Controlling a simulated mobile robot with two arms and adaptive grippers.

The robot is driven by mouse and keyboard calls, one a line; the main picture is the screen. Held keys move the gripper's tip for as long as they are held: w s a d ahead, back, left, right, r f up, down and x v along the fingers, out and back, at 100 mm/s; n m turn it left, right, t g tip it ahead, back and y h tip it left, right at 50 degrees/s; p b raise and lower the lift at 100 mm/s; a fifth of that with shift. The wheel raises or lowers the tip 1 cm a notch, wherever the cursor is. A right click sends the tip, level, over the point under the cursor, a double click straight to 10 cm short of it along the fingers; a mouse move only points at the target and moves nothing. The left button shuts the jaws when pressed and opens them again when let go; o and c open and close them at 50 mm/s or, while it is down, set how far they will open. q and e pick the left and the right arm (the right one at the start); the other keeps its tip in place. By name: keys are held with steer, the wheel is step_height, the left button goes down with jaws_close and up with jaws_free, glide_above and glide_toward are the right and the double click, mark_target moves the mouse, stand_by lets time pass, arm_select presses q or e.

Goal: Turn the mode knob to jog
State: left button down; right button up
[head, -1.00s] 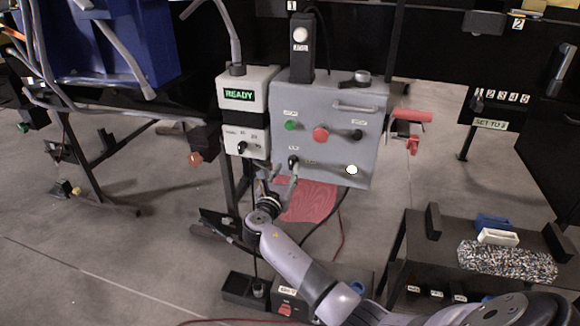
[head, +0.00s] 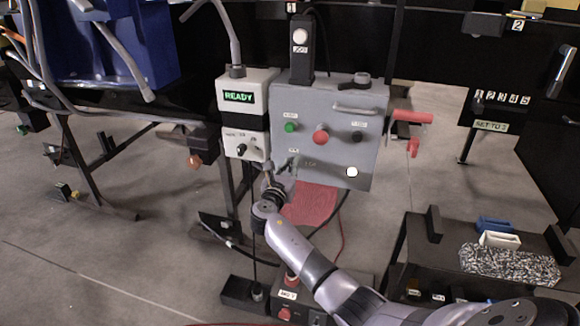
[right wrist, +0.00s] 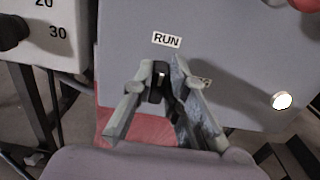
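The mode knob (right wrist: 159,82) is a small black knob with a pale mark, low on the grey control box (head: 345,98). In the right wrist view it stands about upright below the RUN label (right wrist: 166,40). Another label to its right (right wrist: 204,82) is mostly hidden by a finger. My right gripper (right wrist: 164,72) has its fingertips on either side of the knob, very close to it. I cannot tell whether both fingers touch it. In the head view the right gripper (head: 283,167) hides most of the knob. My left gripper is not in view.
The box also carries a green button (head: 291,127), a red button (head: 321,137), a black knob (head: 357,136) and a white lamp (head: 352,172). A READY display unit (head: 240,97) adjoins its left side. A red handle (head: 412,117) sticks out right. A dark bench (head: 413,240) stands lower right.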

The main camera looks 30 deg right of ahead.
jaws_close()
